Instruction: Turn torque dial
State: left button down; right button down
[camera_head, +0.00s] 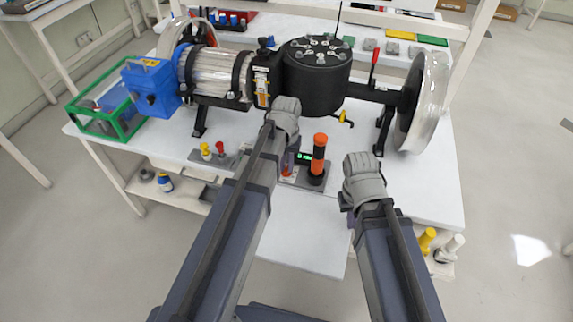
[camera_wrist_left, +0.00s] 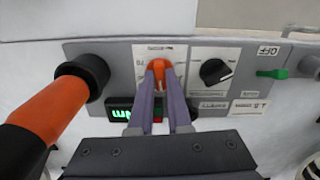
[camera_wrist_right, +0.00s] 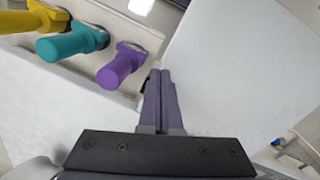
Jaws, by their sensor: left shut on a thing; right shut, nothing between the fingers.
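A grey control panel (camera_wrist_left: 240,55) lies on the white bench. An orange dial (camera_wrist_left: 158,67) sits on it beside a small plate marked 70. A black dial (camera_wrist_left: 215,72) is to its right. My left gripper (camera_wrist_left: 159,82) is shut on the orange dial, with its purple fingers on either side. In the head view the left arm mostly hides the dial and the fingers. My right gripper (camera_wrist_right: 160,76) is shut and empty, above the bench's near edge, close to a purple-handled tool (camera_wrist_right: 122,65).
An orange-and-black handle (camera_head: 319,158) stands on the panel right of my left arm; a lit green display (camera_head: 304,157) is beside it. The chassis rig (camera_head: 316,80) stands behind. A green-framed box (camera_head: 107,115) is at left. Teal (camera_wrist_right: 72,43) and yellow (camera_wrist_right: 25,20) handles are near my right gripper.

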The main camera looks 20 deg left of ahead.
aim_at(287, 168)
pick_arm(q)
jog(key=m, duration=1.4)
dwell(0.5)
jog(key=c, duration=0.9)
grip_release()
jog(key=shift+o, duration=0.2)
jog(key=shift+r, duration=0.1)
pick_arm(e)
jog(key=shift+r, duration=0.1)
pick_arm(q)
notch_tip(287, 168, up, 8)
jog(key=p, duration=0.8)
pick_arm(e)
notch_tip(287, 168, up, 8)
